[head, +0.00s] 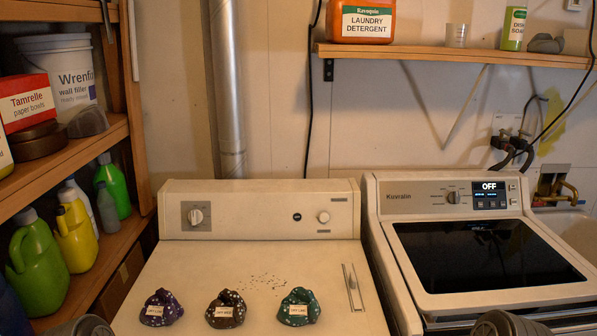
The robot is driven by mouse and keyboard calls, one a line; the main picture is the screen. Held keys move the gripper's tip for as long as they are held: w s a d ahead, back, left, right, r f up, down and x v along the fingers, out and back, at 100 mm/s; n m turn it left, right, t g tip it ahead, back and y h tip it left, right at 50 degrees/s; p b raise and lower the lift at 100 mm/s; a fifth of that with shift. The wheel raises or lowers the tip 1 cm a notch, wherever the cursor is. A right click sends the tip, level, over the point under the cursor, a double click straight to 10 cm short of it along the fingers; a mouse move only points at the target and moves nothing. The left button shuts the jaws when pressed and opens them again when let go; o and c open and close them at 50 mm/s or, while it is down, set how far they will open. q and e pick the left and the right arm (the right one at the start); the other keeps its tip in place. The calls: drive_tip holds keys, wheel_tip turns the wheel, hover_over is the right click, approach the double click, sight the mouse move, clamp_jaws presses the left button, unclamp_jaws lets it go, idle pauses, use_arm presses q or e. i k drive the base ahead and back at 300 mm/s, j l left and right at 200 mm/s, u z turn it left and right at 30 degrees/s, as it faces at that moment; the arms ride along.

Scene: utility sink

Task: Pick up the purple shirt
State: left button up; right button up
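A crumpled purple shirt (161,308) with light spots and a small white label lies on top of the white dryer (200,265), near its front left. A brown bundle (226,309) and a teal bundle (299,307), each with a similar label, lie in a row to its right. At the bottom edge, a dark rounded part of my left arm shows left of the purple shirt, and another of my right arm shows in front of the washer. The fingers of both grippers are out of view, and nothing visible touches the shirt.
A washer (480,255) with a dark glass lid stands to the right. Wooden shelves (112,250) with bottles and a bucket stand close on the left. A wall shelf (450,54) holds laundry detergent (361,22). The dryer top behind the bundles is mostly clear.

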sight(162, 308)
drive_tip(key=i, duration=0.6)
drive_tip(key=l+u, duration=0.1)
drive_tip(key=u, duration=1.35)
